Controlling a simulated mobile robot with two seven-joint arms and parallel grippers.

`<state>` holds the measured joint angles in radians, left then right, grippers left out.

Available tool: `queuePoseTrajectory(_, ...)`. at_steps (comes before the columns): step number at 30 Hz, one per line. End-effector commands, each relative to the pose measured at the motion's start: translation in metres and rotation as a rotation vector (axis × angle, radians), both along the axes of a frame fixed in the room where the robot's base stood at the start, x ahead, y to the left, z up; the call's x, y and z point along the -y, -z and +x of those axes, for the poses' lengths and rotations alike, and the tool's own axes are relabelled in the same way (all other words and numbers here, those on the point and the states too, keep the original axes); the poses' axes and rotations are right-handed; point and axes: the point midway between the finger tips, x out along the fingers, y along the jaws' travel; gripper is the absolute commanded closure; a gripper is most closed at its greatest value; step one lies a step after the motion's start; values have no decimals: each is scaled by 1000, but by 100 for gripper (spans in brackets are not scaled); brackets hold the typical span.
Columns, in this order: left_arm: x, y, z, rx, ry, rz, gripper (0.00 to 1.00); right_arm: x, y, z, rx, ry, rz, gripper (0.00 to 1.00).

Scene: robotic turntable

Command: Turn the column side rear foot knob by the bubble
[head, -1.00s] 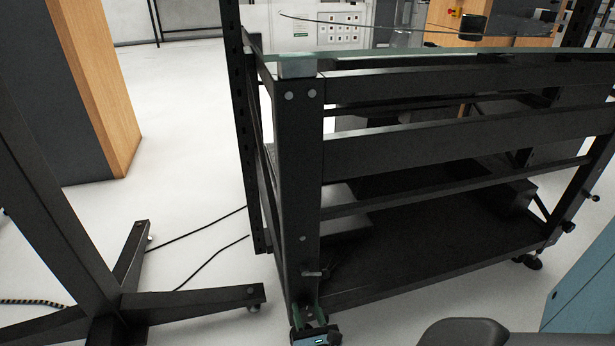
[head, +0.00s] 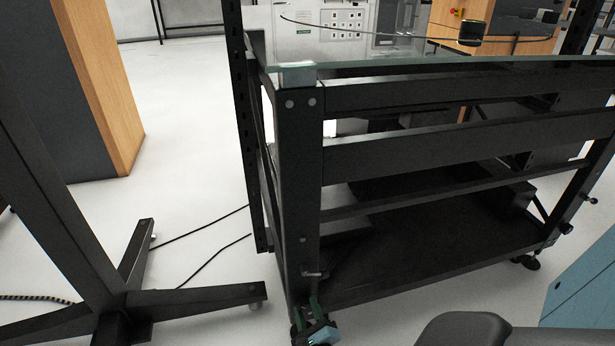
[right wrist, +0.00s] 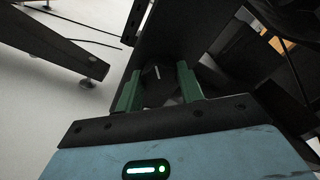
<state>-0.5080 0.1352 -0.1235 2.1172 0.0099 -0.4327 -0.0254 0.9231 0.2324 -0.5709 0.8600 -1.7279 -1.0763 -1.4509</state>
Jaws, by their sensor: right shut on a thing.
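The black frame of the turntable (head: 300,170) fills the middle of the head view, with a glass top (head: 440,64). My right gripper (head: 309,314) is low at the foot of the near corner post. In the right wrist view its green fingers (right wrist: 158,90) are shut on a dark round foot knob (right wrist: 157,86), one finger on each side. A small light mark shows on the knob. In the head view the knob is hidden or too small to make out. I cannot make out a bubble level. My left gripper is not in view.
A black stand with splayed legs (head: 190,301) is on the floor at left; one leg reaches near the corner post. Thin cables (head: 205,258) lie on the floor between them. A blue cabinet (head: 588,285) stands at lower right.

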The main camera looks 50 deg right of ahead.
Motion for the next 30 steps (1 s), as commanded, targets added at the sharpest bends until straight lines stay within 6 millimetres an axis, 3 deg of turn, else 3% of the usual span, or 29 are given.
queuePoseTrajectory(23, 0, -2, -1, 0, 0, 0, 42, -1, 1, -1, -55, -2, -85, 85)
queuePoseTrajectory(24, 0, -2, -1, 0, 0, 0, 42, -1, 1, -1, -55, -2, -84, 57)
queuePoseTrajectory(28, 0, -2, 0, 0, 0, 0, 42, -1, 1, -1, -54, -1, -84, 41)
queuePoseTrajectory(30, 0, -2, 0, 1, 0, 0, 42, 0, 1, -1, -53, 0, -85, 41)
